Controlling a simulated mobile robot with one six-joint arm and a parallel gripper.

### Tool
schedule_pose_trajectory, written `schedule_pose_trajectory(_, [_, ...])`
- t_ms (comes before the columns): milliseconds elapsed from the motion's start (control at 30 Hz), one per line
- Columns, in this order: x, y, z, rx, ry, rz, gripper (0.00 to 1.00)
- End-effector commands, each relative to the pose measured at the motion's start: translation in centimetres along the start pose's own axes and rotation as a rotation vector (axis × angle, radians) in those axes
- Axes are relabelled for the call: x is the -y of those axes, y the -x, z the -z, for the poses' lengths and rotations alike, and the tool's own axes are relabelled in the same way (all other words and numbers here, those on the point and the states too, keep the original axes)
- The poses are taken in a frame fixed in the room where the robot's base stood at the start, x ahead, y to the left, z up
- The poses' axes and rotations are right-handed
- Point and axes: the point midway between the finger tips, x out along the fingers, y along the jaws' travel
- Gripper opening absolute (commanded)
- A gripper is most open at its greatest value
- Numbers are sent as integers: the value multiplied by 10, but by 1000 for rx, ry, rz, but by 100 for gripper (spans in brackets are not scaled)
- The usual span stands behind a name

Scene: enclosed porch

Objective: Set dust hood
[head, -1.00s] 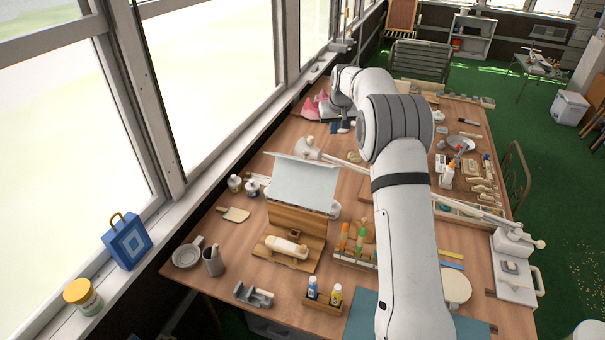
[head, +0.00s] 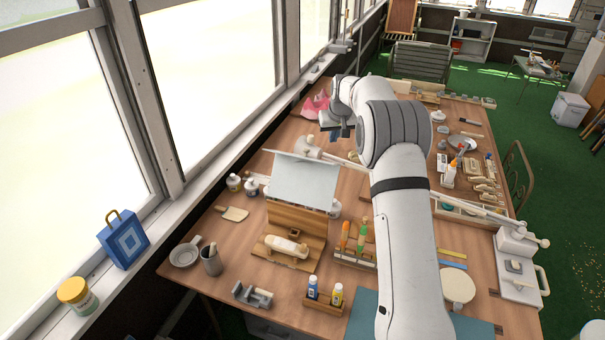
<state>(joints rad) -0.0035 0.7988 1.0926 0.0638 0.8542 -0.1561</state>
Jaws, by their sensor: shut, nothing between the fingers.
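A pale grey-blue panel (head: 305,180), which looks like the dust hood, stands tilted above a wooden stand (head: 298,216) on the workbench. A cream, rounded workpiece (head: 287,246) lies on the wooden base in front of it. My gripper (head: 340,134) is beyond the panel, toward the far window side of the bench, apart from it and above the tabletop. It is shut and small in view. My arm hides part of the bench to the right of the panel.
A white lamp arm (head: 340,160) crosses behind the panel. A pink cloth (head: 315,106) lies near my gripper by the window. Jars (head: 234,183), a bottle rack (head: 324,304) and a marker holder (head: 354,250) surround the stand. Bare wood (head: 225,238) shows at left.

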Motion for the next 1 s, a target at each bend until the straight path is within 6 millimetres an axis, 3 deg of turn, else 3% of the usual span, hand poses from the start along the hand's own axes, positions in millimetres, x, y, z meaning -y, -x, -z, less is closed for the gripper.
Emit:
schedule_pose_trajectory(533, [0,-26,-11,0,0,0,0])
schedule_pose_trajectory(1000, [8,-22,-24,0,1,0,0])
